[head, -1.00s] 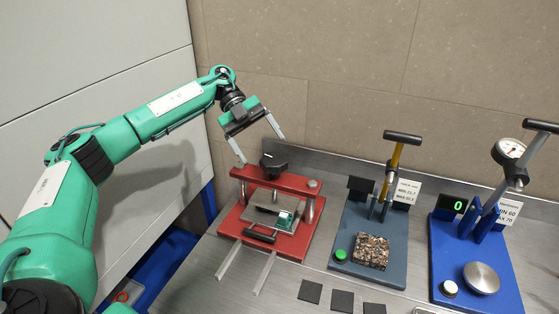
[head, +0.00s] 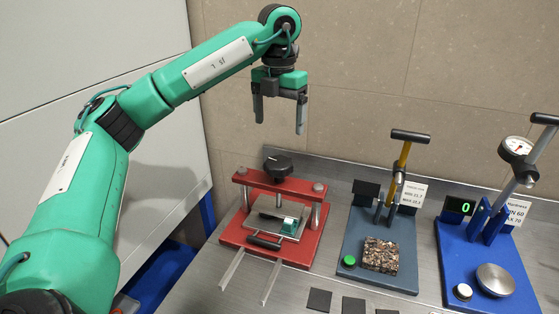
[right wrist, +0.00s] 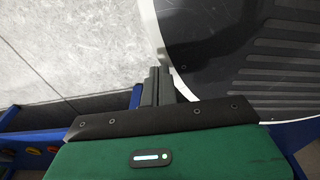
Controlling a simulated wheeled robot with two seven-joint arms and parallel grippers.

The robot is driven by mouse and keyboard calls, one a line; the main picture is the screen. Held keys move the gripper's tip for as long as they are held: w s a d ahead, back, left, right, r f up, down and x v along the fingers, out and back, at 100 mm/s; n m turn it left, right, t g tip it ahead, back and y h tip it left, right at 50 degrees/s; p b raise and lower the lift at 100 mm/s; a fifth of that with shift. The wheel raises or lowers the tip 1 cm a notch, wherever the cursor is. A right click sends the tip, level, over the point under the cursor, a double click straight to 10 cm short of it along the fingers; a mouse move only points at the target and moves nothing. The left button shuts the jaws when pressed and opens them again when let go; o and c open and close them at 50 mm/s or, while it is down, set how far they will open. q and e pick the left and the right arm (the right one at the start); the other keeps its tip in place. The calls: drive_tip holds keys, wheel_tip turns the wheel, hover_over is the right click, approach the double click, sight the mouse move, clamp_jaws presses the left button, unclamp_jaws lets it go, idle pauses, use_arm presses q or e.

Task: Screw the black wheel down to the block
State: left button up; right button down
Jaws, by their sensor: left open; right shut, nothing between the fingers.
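The black wheel (head: 277,167) sits on top of the red press frame (head: 280,184), at the upper end of its screw. Below it a grey metal block (head: 277,217) lies on the red base, with a small green-and-white piece at its right side and a black handle at its front. My left gripper (head: 280,127) is open and empty, pointing down in the air above the wheel and clearly apart from it. My right gripper (right wrist: 160,72) shows in the right wrist view, shut with nothing between its fingers.
Two rails (head: 250,277) run forward from the press. To its right stand a grey-blue station (head: 350,250) with a speckled block and a blue station (head: 455,265) with a gauge. Dark square pads (head: 319,300) lie on the table front.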

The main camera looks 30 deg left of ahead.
sight(279, 162)
use_arm(q)
wheel_tip(279, 162, down, 10)
drive_tip(key=shift+f, duration=0.5)
drive_tip(key=c, duration=1)
